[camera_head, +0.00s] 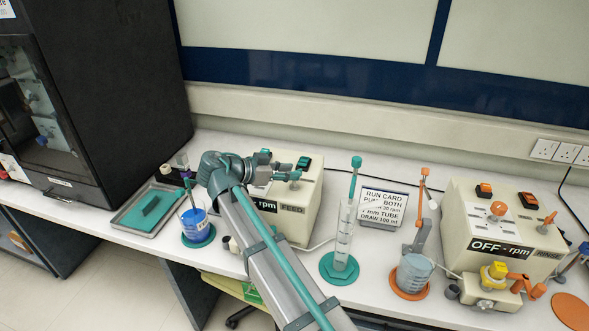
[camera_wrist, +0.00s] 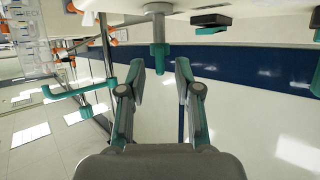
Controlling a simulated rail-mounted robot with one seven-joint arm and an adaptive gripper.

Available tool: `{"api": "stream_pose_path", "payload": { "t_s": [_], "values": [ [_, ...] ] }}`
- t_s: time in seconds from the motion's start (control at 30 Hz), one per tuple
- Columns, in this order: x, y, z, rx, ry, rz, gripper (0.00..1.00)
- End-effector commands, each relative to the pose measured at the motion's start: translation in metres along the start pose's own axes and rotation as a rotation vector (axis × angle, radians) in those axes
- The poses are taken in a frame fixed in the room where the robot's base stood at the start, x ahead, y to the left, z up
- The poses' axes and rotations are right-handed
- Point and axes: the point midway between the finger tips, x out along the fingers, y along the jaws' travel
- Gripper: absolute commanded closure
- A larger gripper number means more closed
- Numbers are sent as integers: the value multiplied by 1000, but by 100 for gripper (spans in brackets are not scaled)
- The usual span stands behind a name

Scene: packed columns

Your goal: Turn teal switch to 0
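My gripper (camera_wrist: 160,72) is open and empty in the wrist view, its two teal-and-grey fingers apart. A teal knob on a stem (camera_wrist: 158,57) hangs beyond and between the fingertips, seemingly untouched. A teal-edged black switch (camera_wrist: 211,22) shows to its right in this turned view. In the head view, the cream FEED box (camera_head: 303,205) has a teal rocker switch (camera_head: 303,163) on top. My gripper (camera_head: 277,168) is over the top of this box, and my arm hides part of its front. The switch's position and the first part of the display before "rpm" cannot be read.
A teal tray (camera_head: 133,222) and a beaker of blue liquid (camera_head: 195,226) stand left of the box. A measuring cylinder on a teal base (camera_head: 338,269) and a run card (camera_head: 382,207) stand right. The RINSE box (camera_head: 480,215), reading OFF, has orange switches.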

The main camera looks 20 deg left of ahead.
Motion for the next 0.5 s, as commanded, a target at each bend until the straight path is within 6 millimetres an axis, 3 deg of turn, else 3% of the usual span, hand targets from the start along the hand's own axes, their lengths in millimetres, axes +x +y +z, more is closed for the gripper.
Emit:
{"api": "stream_pose_path", "payload": {
  "t_s": [0.2, 0.5],
  "values": [
    [19, 0, 0, -1, -1, 0, 67],
    [22, 0, 1, -1, -1, -1, 67]
  ]
}}
